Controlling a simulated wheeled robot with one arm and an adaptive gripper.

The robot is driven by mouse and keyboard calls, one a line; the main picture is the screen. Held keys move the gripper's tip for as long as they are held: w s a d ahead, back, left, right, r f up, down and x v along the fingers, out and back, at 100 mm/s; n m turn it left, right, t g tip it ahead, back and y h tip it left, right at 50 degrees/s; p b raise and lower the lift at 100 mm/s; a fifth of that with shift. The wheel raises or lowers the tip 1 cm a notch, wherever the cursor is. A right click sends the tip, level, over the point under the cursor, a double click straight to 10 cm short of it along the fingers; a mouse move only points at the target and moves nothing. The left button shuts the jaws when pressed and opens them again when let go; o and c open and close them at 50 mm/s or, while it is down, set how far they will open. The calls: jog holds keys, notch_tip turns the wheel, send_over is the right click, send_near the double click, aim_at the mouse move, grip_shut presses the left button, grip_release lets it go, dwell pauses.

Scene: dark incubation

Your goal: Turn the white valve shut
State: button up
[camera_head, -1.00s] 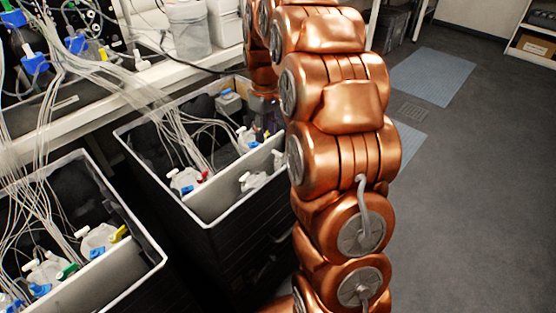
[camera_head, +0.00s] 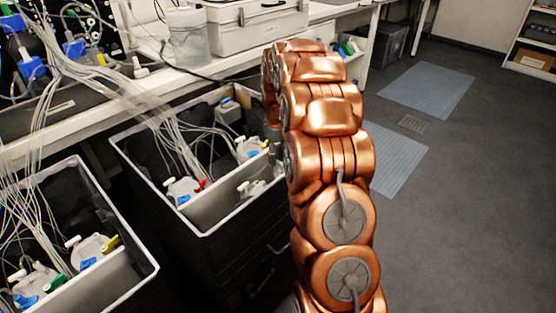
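Several white valve-like fittings show, and I cannot tell which one is the task's white valve. In the right bin, one white fitting (camera_head: 252,187) sits by the divider, close to my arm. Another white fitting (camera_head: 183,188) with red and blue parts is left of it. A white and blue one (camera_head: 248,148) is farther back. In the left bin, white fittings (camera_head: 90,247) carry yellow, green and blue parts. My copper arm rises and bends over at the bin's right side. Only a small grey part of my gripper (camera_head: 274,150) shows below it; its fingers are hidden.
The right bin (camera_head: 120,150) and left bin (camera_head: 150,270) have pale raised rims and many thin tubes running into them. A bench (camera_head: 110,118) behind holds a clear container (camera_head: 186,38) and a grey case (camera_head: 255,30). Open floor (camera_head: 460,200) lies to the right.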

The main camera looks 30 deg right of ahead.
jog(key=shift+f, duration=1)
grip_shut()
